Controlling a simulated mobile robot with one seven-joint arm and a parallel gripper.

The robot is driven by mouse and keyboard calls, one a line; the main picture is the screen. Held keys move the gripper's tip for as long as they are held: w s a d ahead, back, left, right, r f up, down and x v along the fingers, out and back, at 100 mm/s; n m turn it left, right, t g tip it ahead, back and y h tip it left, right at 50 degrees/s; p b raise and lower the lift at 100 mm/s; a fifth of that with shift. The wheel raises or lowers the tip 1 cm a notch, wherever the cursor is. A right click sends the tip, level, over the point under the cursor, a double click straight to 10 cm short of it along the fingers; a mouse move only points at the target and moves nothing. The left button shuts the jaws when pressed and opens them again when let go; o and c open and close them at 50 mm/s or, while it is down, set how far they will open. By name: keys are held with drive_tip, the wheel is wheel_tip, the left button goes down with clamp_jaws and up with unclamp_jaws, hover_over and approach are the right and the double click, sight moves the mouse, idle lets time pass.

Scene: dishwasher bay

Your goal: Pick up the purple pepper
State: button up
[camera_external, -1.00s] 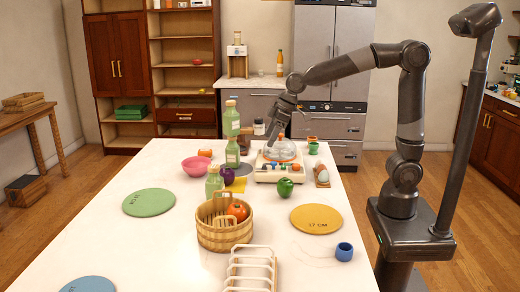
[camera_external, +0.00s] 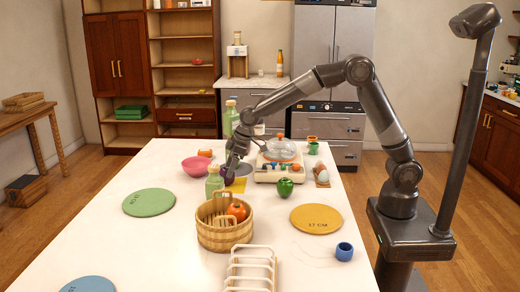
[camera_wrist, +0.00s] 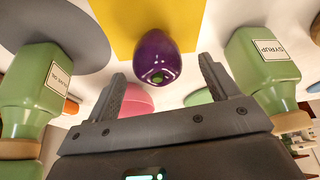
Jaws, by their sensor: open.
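The purple pepper (camera_wrist: 157,55) is glossy and dark, with a green stem end. In the wrist view it lies in front of a yellow square, between and slightly beyond the fingertips. My gripper (camera_wrist: 162,72) is open and empty, with one finger on each side of the pepper's line; I see no contact. In the external view the gripper (camera_external: 233,168) is low over the table, close to the pepper (camera_external: 227,175) and partly covering it.
Green bottles stand close on both sides, one at left (camera_wrist: 35,88) and one labelled SYRUP (camera_wrist: 265,65) at right. A pink bowl (camera_external: 196,166), a wooden basket (camera_external: 225,238), a green pepper (camera_external: 285,187) and a stove-like appliance (camera_external: 281,172) are nearby.

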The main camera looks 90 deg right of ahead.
drive_tip(key=shift+x, duration=2.75)
drive_tip(key=shift+d, duration=0.2)
drive_tip(key=shift+c, duration=0.3)
drive_tip(key=c, duration=1.1)
